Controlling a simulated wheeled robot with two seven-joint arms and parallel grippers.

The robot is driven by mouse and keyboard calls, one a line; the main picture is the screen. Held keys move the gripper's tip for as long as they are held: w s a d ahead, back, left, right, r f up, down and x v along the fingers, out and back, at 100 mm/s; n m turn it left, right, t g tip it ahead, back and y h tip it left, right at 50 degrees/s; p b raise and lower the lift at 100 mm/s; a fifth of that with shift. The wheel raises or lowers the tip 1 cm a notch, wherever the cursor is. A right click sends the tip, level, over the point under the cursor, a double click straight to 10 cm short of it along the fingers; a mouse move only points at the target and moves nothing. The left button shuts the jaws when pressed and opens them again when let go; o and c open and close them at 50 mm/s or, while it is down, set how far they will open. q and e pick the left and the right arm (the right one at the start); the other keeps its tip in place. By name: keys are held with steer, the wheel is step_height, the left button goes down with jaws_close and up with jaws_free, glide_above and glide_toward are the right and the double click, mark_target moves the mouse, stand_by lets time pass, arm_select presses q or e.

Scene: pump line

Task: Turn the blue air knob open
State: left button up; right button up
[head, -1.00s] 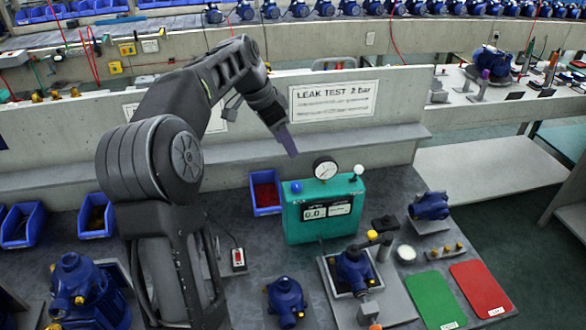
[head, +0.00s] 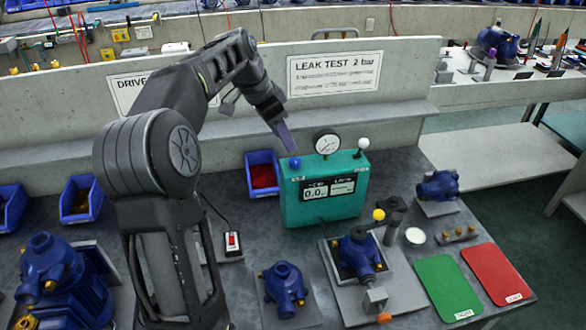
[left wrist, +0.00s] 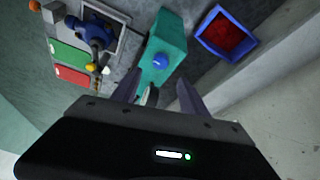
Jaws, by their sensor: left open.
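The blue air knob (head: 295,163) is a small round knob on the top left of the teal leak test box (head: 327,191). In the left wrist view the blue knob (left wrist: 160,61) shows ahead of the fingers, on the teal box (left wrist: 168,35). My left gripper (head: 287,143) points down just above and slightly left of the knob in the head view, apart from it. In the left wrist view its two fingers (left wrist: 159,92) are spread and nothing is between them but part of the box and gauge. My right gripper is not in view.
A pressure gauge (head: 327,144) and a white ball-topped lever (head: 363,144) stand on the box top, right of the knob. A blue bin with red parts (head: 249,183) is left of the box. A pump in a fixture (head: 357,252) stands in front. A concrete wall (head: 260,110) rises behind.

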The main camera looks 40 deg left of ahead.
mark_target(295, 160)
arm_select(q)
steer(key=shift+f, duration=0.35)
steer(key=shift+p+x, duration=0.35)
steer(key=shift+x, duration=3.6)
steer(key=shift+c, duration=0.2)
jaws_close()
